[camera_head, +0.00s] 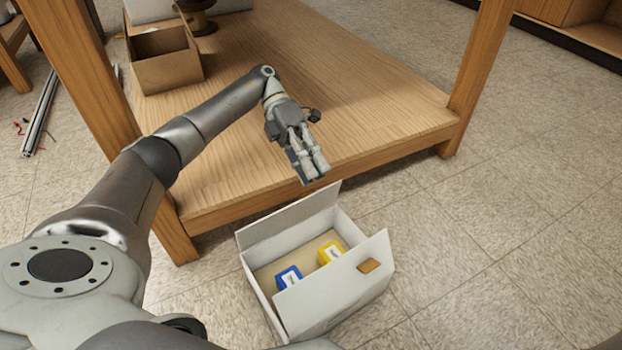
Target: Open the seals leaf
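A white carton (316,310) stands open on the floor in front of the wooden table. Its far flap (290,222) stands up. Its near right flap (340,281), with a small brown patch on it, slants over part of the opening. Inside lie a blue box (288,277) and a yellow box (330,253), both partly hidden by that flap. I cannot tell which flap is the seals leaf. My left gripper (314,172) hangs above and beyond the carton, apart from it, fingers pointing down. Its fingers look close together, but their gap is unclear. My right gripper is out of view.
The wooden table's low shelf (390,105) lies behind the carton, its front edge near my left gripper. A brown cardboard box (165,62) sits on it at the back left. Table legs (480,75) flank the space. The floor to the right is clear.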

